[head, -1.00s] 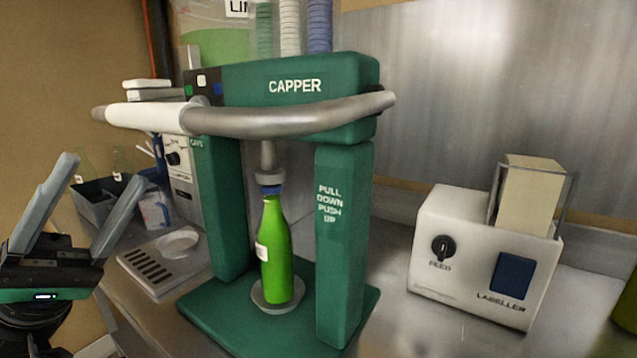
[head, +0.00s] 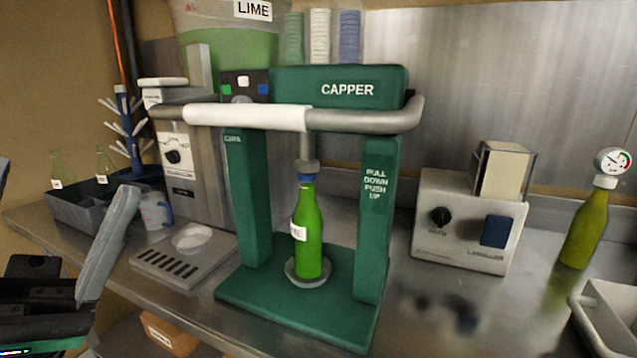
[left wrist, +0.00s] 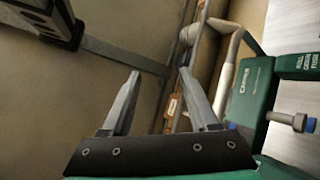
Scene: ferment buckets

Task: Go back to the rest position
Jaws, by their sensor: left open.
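My left gripper (head: 66,178) is open and empty at the left edge of the head view, in front of the counter and left of the capper. Its left finger is mostly cut off there. In the left wrist view (left wrist: 160,74) both fingers are apart with nothing between them. The green capper (head: 340,88) stands on the counter with its handle (head: 250,117) across the front, clear of the gripper. A green bottle (head: 307,240) with a blue cap stands upright on the capper's base, under the press head. My right gripper is not in view.
A drip tray (head: 170,270) and a grey bin (head: 85,208) with clear bottles lie behind the left gripper. A white labeller (head: 455,235), a yellow-green bottle with a gauge (head: 583,230) and a white tray (head: 605,315) are at right. An orange box (head: 168,335) sits below the counter.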

